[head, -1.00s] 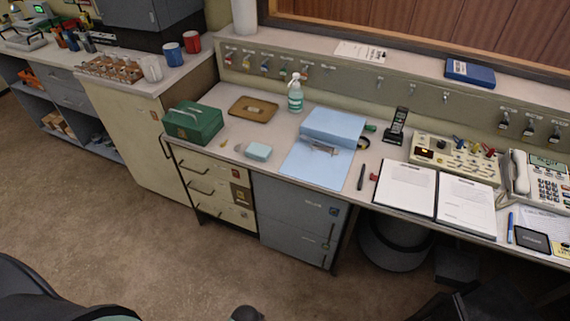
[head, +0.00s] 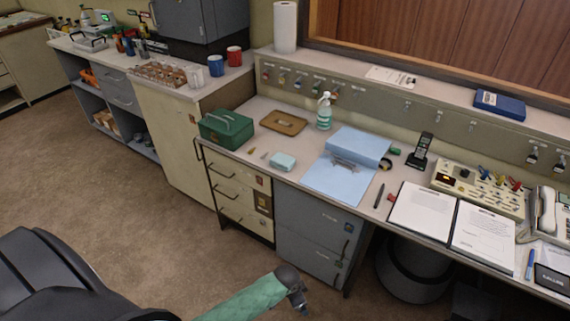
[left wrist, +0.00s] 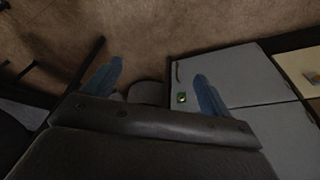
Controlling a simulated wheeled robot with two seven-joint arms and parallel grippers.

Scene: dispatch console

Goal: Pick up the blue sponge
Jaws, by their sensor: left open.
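The blue sponge (head: 283,161) is a small pale-blue block lying on the desk near its front edge, in the head view. It is in front of the brown tray and left of the pale-blue folder. My left gripper (head: 297,300) is low in front of the desk, over the floor, well short of the sponge. In the left wrist view, its two blue fingers stand wide apart with nothing between them (left wrist: 155,85). The sponge does not show in the left wrist view. My right gripper is not in view.
A green box (head: 226,130), brown tray (head: 284,122), spray bottle (head: 324,112) and pale-blue folder (head: 340,178) stand around the sponge. A few tiny items lie left of it. Drawers (head: 238,196) and a grey cabinet (head: 318,232) fill the space below. The floor (head: 130,200) is open.

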